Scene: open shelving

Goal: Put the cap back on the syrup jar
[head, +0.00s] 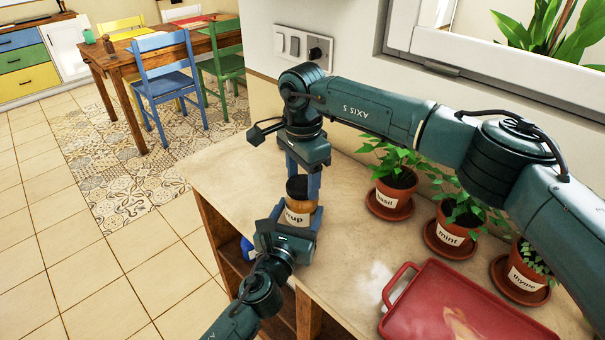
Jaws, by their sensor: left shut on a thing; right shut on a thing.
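My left gripper (297,214), on the arm from the bottom, is shut on the jar's body with a finger at either side. The dark cap (297,187) is at the top of the jar, between the fingers of my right gripper (303,186). That gripper points down from above and is shut on the cap. The cap lines up with the jar's mouth; I cannot tell whether it is seated or just above.
The counter (240,170) has potted basil (397,181), mint (451,232) and thyme (526,280) along its wall side. A red tray (470,315) lies at the front right. My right arm passes above the pots. The counter's left edge drops to the tiled floor.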

